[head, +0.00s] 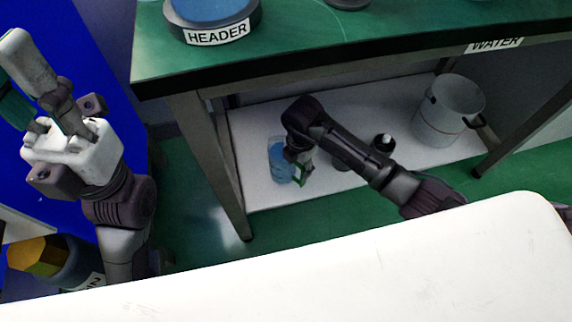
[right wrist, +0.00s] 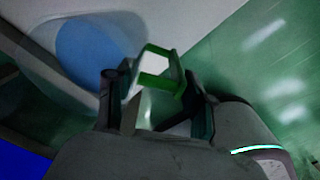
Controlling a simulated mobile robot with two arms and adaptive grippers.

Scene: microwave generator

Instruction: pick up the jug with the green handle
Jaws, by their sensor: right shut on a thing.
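The jug (head: 275,160) is clear with blue contents and stands over the left part of the white lower shelf, under the green-topped table. Its green handle (head: 300,180) faces my right gripper (head: 298,167). In the right wrist view, the jug (right wrist: 95,45) is at the upper left, and the green handle (right wrist: 165,82) lies between the fingers of my right gripper (right wrist: 158,105), which is shut on it. I cannot tell whether the jug's base touches the shelf. My left gripper (head: 50,95) is raised at the far left, away from the jug; its opening is unclear.
The lower shelf (head: 250,125) also holds a grey pot (head: 448,110) and a small dark bottle (head: 384,143). The table edge (head: 350,58) hangs above my right arm. A table leg (head: 213,165) stands left of the jug. A container labelled HEADER (head: 215,20) is on top.

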